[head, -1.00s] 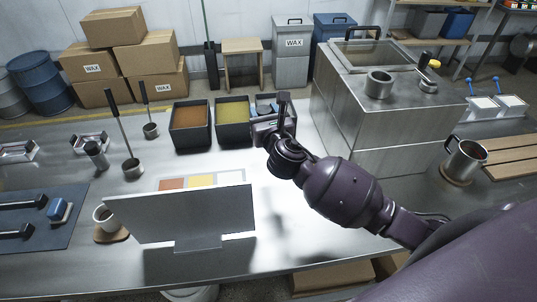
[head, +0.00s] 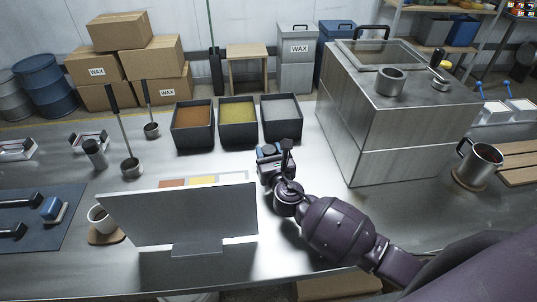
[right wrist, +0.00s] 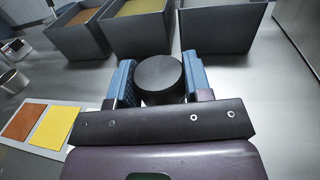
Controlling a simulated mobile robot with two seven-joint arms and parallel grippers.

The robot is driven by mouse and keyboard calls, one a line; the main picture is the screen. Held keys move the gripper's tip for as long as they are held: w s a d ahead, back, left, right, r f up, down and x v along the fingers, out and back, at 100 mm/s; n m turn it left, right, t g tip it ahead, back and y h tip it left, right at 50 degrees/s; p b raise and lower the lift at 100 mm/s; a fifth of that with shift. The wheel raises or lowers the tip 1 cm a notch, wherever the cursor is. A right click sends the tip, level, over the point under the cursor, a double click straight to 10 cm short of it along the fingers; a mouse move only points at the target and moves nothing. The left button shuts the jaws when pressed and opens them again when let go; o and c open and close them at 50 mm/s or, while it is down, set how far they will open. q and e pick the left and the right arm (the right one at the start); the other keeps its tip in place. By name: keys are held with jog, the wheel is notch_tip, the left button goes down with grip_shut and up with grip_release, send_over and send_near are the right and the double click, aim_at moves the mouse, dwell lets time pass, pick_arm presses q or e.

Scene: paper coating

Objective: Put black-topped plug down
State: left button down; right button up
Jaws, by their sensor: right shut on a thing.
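The black-topped plug (right wrist: 160,78) sits between the blue finger pads of my right gripper (right wrist: 160,82) in the right wrist view. Its round black top faces the camera, and its lower part is hidden behind the gripper body. In the head view my right gripper (head: 272,156) is shut on it, over the metal table (head: 335,215) just in front of the bins. I cannot tell whether the plug touches the table. My left gripper is not in view.
Bins of brown (head: 193,115), yellow (head: 238,112) and grey (head: 281,108) material stand behind the gripper. A colour card (right wrist: 42,126) lies to its left, partly behind a metal panel (head: 185,215). A large metal tank (head: 380,130) stands to the right. Bare table lies between.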

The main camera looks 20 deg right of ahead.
jog(key=shift+f, duration=0.2)
jog(key=o, duration=0.9)
jog(key=shift+o, duration=0.2)
